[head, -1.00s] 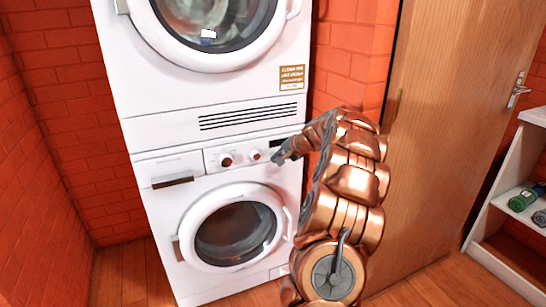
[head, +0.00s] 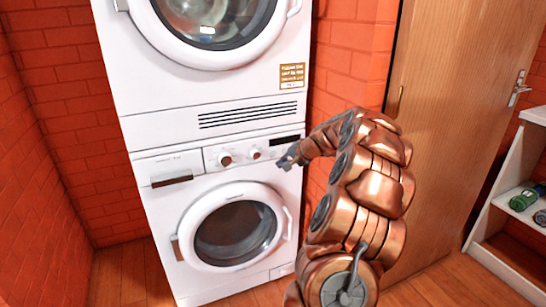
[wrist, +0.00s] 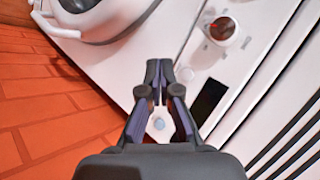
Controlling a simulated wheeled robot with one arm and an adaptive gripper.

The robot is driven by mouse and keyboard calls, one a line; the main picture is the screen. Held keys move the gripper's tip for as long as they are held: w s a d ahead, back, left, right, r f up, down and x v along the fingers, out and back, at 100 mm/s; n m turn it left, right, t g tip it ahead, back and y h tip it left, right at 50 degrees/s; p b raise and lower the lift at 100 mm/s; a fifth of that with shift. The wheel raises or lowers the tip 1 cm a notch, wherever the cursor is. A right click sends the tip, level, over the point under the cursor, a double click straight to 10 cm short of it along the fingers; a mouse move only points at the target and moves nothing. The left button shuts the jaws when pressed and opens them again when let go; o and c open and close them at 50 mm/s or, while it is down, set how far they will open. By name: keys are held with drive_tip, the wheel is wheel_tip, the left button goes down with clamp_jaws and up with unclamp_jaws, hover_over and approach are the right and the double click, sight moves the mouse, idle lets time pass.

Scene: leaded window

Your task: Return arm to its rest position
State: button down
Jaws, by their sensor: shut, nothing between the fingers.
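My gripper (head: 284,163) is dark grey, at the end of my copper-coloured arm. In the head view it is in front of the right part of the lower machine's control panel. In the wrist view my gripper (wrist: 167,72) has its fingertips together, with nothing between them. The panel fills much of the area beyond the fingers, with a knob (wrist: 222,28) to the upper right and a dark display (wrist: 207,101) to the right. Whether the fingers touch the panel cannot be told.
The white lower machine (head: 165,215), its round door closed, stands under a white upper machine (head: 150,95). Brick walls are left and behind. A wooden door (head: 450,120) and a white shelf (head: 493,228) with bottles (head: 524,198) are to the right. Floor shows in front.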

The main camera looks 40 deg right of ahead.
drive_tip(key=shift+s+a, duration=0.2)
drive_tip(key=shift+s, duration=0.3)
drive_tip(key=shift+s+a, duration=0.15)
drive_tip(key=shift+s, duration=0.35)
drive_tip(key=a+r+n+g+y+p, duration=0.1)
drive_tip(key=a+r+n+p, duration=0.2)
drive_tip(key=a, duration=0.6)
drive_tip(key=a+r+n+g+y+p, duration=0.1)
drive_tip(key=a+r+y+p, duration=0.15)
drive_tip(key=a+r, duration=0.55)
drive_tip(key=s+a+r+n+g+p, duration=0.2)
drive_tip(key=s+a+p, duration=0.1)
drive_tip(key=a, duration=0.6)
drive_tip(key=s+a+r+n+g+p, duration=0.1)
drive_tip(key=s+a+r+n+p, duration=0.2)
drive_tip(key=a, duration=0.6)
drive_tip(key=s+a+r+n+g+p, duration=0.35)
drive_tip(key=s+a+p, duration=0.4)
drive_tip(key=s, duration=0.45)
drive_tip(key=s+r+n+g+h+p, duration=0.2)
drive_tip(key=s+p, duration=0.5)
drive_tip(key=s, duration=1)
drive_tip(key=shift+s+a+r+g+h, duration=0.35)
drive_tip(key=shift+r+g+h, duration=0.2)
drive_tip(key=shift+r+h, duration=0.45)
